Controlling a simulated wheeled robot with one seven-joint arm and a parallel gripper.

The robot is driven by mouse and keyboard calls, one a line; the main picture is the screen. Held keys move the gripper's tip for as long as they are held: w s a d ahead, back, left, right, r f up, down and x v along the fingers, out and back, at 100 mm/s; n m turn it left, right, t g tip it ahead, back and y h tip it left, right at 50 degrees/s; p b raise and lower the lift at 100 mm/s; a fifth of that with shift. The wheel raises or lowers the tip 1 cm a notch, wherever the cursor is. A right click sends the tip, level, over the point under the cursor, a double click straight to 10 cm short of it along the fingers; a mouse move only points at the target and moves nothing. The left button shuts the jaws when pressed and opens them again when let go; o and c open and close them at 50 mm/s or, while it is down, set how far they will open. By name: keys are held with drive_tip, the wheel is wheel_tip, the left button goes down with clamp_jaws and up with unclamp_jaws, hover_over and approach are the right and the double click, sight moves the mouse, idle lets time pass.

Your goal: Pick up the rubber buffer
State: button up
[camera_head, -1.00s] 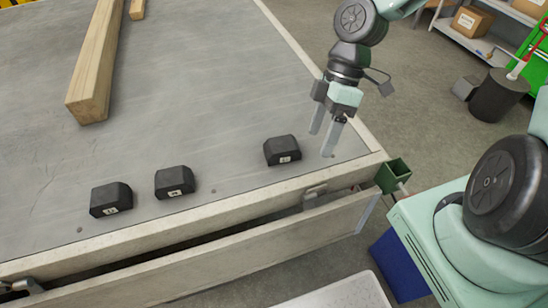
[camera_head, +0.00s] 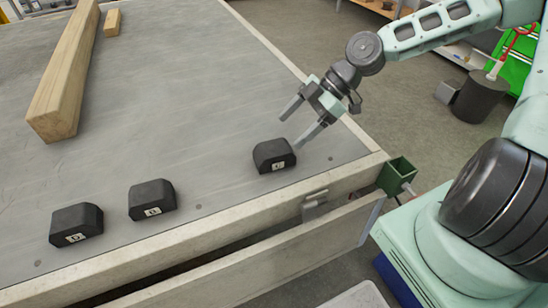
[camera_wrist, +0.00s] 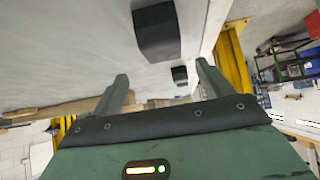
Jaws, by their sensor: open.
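Three black rubber buffers with bevelled tops and small white labels sit on the grey trailer bed (camera_head: 190,90). The right buffer (camera_head: 274,155) is apart from the middle buffer (camera_head: 152,200) and the left buffer (camera_head: 76,225). My gripper (camera_head: 291,131) is open and empty, tilted, just behind and to the right of the right buffer; one fingertip looks close to it, and contact cannot be told. In the wrist view, a large near buffer (camera_wrist: 157,32) and a smaller one (camera_wrist: 180,75) show beyond the spread fingers (camera_wrist: 162,74). Nothing is between the fingers.
A long wooden beam (camera_head: 62,80) and a small wood block (camera_head: 112,22) lie at the back left of the bed. The bed's middle is clear.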

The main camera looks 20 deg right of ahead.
sight(277, 147)
drive_tip(key=b+x, duration=0.1)
drive_tip(key=x, duration=0.3)
drive_tip(key=shift+a+f, duration=0.25)
drive_tip(key=shift+f, duration=0.05)
drive_tip(key=shift+s+b+x, duration=0.1)
drive_tip(key=shift+b+x, duration=0.25)
drive_tip(key=shift+x, duration=0.95)
drive_tip(key=shift+s+b+x, duration=0.15)
drive_tip(key=shift+b+x, duration=0.15)
drive_tip(key=shift+x, duration=1.05)
drive_tip(key=shift+d, duration=0.15)
drive_tip(key=c, duration=1.2)
drive_tip(key=shift+c, duration=0.2)
